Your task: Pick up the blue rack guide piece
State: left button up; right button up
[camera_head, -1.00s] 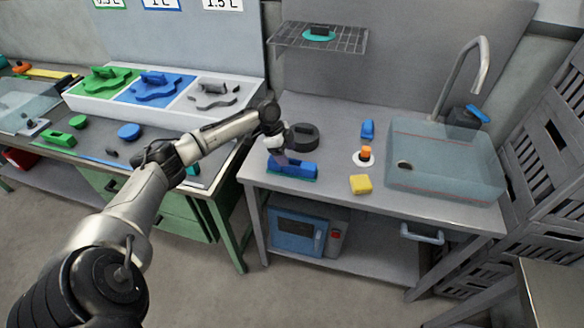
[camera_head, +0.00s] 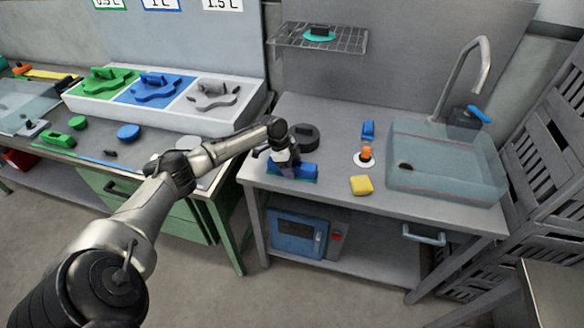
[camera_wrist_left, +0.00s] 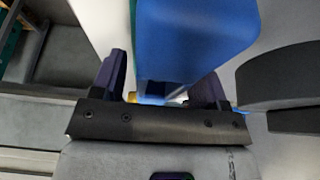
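A blue block-like piece (camera_head: 306,171), which I take for the rack guide piece, lies on a thin green base near the left front of the grey sink table. My left gripper (camera_head: 286,167) points down over its left part and hides some of it. In the left wrist view the blue piece (camera_wrist_left: 190,45) is large, just beyond and partly between the two dark fingers of the gripper (camera_wrist_left: 163,85). The fingers are apart, and I see no grip on it; whether either finger touches it I cannot tell. My right gripper is not in view.
A black round reel-like object (camera_head: 303,137) stands just behind the blue piece. To the right are a yellow block (camera_head: 361,185), an orange-topped item (camera_head: 366,153), a small blue piece (camera_head: 368,130) and the sink basin (camera_head: 450,165). A wire shelf (camera_head: 345,40) hangs above.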

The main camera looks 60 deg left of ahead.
pick_arm(q)
jog(key=c, duration=1)
jog(key=shift+r, duration=0.1)
